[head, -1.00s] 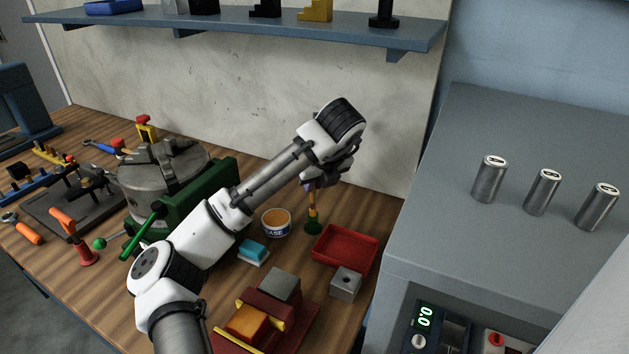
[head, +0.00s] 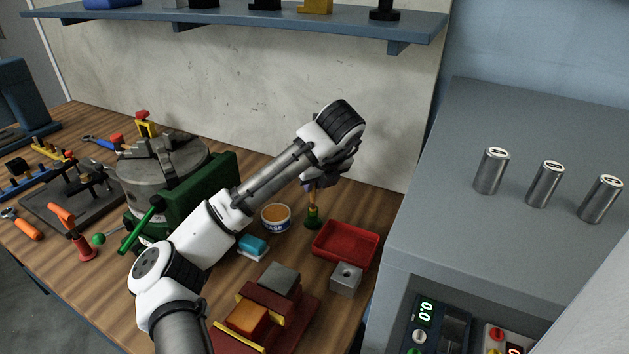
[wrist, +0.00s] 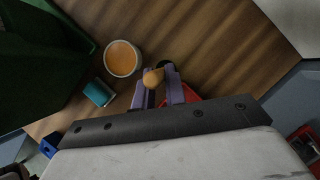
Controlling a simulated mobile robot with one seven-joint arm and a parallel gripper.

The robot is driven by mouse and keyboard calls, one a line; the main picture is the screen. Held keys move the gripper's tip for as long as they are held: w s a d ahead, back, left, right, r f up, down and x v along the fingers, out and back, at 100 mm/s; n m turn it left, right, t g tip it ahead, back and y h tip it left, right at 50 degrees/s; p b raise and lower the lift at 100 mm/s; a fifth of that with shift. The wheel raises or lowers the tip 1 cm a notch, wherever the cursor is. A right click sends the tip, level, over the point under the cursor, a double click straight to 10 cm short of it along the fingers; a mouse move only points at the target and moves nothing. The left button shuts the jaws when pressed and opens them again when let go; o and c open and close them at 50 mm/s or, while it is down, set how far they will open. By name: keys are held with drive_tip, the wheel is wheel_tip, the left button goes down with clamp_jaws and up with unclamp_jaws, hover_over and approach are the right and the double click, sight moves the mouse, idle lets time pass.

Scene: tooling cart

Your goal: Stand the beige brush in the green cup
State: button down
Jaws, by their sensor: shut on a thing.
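My gripper (head: 316,184) is at the far side of the bench, pointing down, shut on the beige brush (head: 312,197). In the wrist view the rounded, orange-tan end of the brush (wrist: 153,77) shows between the two purple fingers of my gripper (wrist: 158,92). The small green cup (head: 313,223) stands on the bench directly below the gripper. The brush's lower part overlaps the cup in the head view; I cannot tell whether its tip is inside the cup or in front of it. In the wrist view the brush and fingers mostly hide that spot.
A tub with orange contents (head: 276,217) and a blue-topped block (head: 253,246) stand left of the cup. A red tray (head: 345,241) lies close on its right, with a grey holed block (head: 346,280) in front. A green vise (head: 205,190) stands further left.

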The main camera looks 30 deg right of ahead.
drive_tip(key=shift+f, duration=1.05)
idle(1.3)
drive_tip(key=c, duration=1.4)
unclamp_jaws()
drive_tip(key=shift+o, duration=0.6)
drive_tip(key=o, duration=0.3)
wheel_tip(320, 180, up, 6)
drive_tip(key=p, duration=0.4)
drive_tip(key=shift+p, duration=0.4)
